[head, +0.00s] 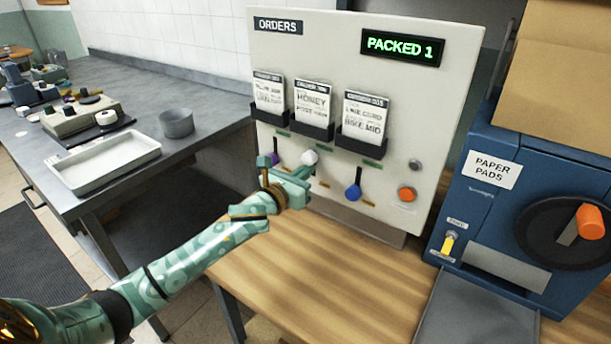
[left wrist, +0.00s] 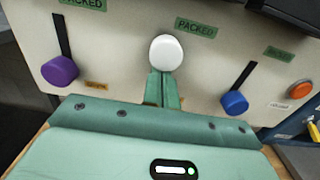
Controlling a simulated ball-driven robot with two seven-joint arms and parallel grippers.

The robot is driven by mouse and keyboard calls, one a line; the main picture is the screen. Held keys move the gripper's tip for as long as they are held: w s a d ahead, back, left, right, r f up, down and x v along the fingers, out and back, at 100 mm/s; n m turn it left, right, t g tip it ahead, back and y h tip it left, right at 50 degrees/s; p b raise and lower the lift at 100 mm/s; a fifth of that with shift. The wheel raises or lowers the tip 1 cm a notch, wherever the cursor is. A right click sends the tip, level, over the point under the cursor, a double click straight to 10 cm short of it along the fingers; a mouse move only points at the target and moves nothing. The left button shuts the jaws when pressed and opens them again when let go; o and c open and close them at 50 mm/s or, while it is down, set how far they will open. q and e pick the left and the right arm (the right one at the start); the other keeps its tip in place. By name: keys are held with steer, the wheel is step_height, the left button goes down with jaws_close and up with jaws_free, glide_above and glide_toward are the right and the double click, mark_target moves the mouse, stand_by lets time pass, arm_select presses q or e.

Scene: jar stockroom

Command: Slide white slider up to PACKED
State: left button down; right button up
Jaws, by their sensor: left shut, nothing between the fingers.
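The white slider (head: 310,156) sits in the middle of the order panel, also in the left wrist view (left wrist: 166,52). It stands high, close below its green PACKED label (left wrist: 195,28), and clearly higher than the purple and blue sliders. My left gripper (head: 299,173) is shut and empty. Its closed fingertips (left wrist: 164,86) are directly under the white knob and appear to touch its underside. The knob and fingers hide the white slider's slot. My right gripper is not in view.
The purple slider (left wrist: 61,70) and blue slider (left wrist: 235,102) are low in their slots on either side. An orange button (head: 407,194) is at right. The display (head: 402,46) reads PACKED 1. A wooden table (head: 330,285) lies below; a blue paper-pad machine (head: 500,200) stands right.

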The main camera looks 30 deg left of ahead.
arm_select(q)
steer(key=s+f+p, duration=0.1)
steer(key=s+p, duration=0.1)
steer(key=s, duration=0.8)
steer(key=shift+a+f, duration=0.2)
steer(key=shift+a, duration=0.15)
stand_by(0.6)
